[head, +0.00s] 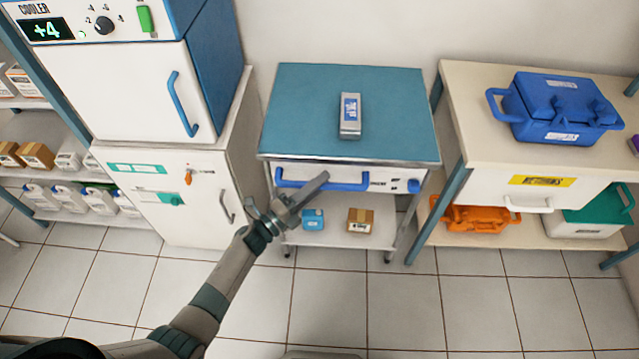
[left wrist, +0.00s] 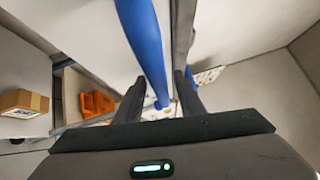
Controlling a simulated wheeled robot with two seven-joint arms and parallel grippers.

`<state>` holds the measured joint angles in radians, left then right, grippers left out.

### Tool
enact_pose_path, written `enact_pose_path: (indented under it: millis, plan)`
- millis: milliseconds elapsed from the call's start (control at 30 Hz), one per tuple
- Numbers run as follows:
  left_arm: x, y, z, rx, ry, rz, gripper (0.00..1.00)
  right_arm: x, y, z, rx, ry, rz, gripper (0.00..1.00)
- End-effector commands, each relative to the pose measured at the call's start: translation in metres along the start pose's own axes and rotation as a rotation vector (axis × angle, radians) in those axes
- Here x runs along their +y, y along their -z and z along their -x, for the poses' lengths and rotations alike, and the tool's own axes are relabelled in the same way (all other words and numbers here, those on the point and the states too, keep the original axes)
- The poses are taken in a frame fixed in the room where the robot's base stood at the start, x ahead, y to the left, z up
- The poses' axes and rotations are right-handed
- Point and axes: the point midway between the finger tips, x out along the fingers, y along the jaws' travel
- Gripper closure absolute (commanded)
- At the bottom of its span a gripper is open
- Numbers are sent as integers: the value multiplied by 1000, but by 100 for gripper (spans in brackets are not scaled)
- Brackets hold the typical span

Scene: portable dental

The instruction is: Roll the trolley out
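The trolley (head: 405,112) has a blue-green top, a white front with a blue bar handle (head: 293,182), and a lower shelf. It stands between the cooler stand and a side table. My left gripper (head: 290,192) is in front of the trolley at the handle, its fingers spread. In the left wrist view, the blue handle (left wrist: 145,45) runs down into the gap between the two open fingers (left wrist: 160,95). Neither finger is clearly pressed on it, and I cannot tell how deep it sits between them. My right gripper is out of view.
A grey-and-blue box (head: 350,117) stands on the trolley top. A blue box (head: 313,219) and a brown carton (head: 360,219) are on its lower shelf. The cooler (head: 125,85) is left, the side table (head: 455,85) close at right. The tiled floor (head: 330,290) in front is clear.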

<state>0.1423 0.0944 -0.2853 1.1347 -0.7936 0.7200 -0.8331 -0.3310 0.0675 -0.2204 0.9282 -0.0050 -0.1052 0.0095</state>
Motion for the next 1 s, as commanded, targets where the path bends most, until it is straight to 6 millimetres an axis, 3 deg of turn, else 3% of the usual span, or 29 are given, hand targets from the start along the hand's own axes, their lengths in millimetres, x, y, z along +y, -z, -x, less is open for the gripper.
enact_pose_path:
  millis: [233,367,400,833,1000]
  plan:
    - [0,0,0,0,0,0,67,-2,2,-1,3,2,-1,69]
    - [0,0,0,0,0,0,98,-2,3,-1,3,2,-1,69]
    - [0,0,0,0,0,0,100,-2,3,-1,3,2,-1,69]
    - [-2,7,7,1,-1,0,100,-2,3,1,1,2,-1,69]
    - [-5,18,18,2,-1,1,100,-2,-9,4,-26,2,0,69]
